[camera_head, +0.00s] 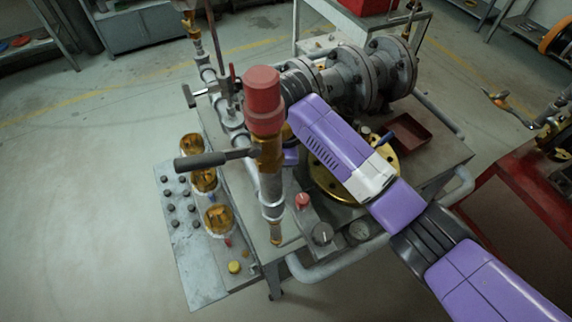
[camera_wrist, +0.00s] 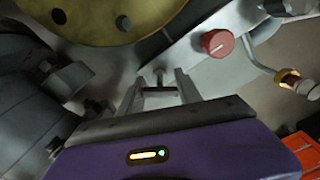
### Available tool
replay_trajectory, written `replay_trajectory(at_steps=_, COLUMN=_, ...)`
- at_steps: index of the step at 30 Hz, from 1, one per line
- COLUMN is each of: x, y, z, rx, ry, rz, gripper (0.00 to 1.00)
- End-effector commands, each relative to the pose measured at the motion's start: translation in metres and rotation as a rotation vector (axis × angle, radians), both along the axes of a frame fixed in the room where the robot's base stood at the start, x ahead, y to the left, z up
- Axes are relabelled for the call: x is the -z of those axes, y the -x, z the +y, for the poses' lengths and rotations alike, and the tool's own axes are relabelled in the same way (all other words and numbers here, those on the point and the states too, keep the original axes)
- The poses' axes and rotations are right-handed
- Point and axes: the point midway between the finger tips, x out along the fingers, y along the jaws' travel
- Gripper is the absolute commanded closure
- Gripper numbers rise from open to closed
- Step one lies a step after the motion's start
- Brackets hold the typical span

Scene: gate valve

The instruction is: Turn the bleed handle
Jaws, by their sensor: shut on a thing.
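In the wrist view, my gripper (camera_wrist: 160,78) has its two grey fingers on either side of a small grey T-shaped handle (camera_wrist: 158,90). The fingers are shut on it, and the handle's crossbar spans between them. I take this to be the bleed handle. Its base is partly hidden. In the head view, my purple arm reaches over the bench from the lower right. The gripper's fingers and the held handle are hidden there behind the arm and the brass valve (camera_head: 268,165) with a red cap.
A dark lever (camera_head: 213,160) sticks out left from the brass valve. A red knob (camera_head: 302,200) also shows in the wrist view (camera_wrist: 217,43). Flanged grey pipework (camera_head: 365,78) stands behind my arm, and a brass flange (camera_head: 335,187) lies beneath it.

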Motion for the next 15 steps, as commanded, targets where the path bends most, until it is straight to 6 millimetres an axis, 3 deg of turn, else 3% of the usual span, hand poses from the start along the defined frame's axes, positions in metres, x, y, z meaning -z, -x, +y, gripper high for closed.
replay_trajectory(at_steps=15, x=-0.0011, y=0.0, z=0.0003, rx=-0.405, ry=-0.002, rz=0.0, gripper=0.99)
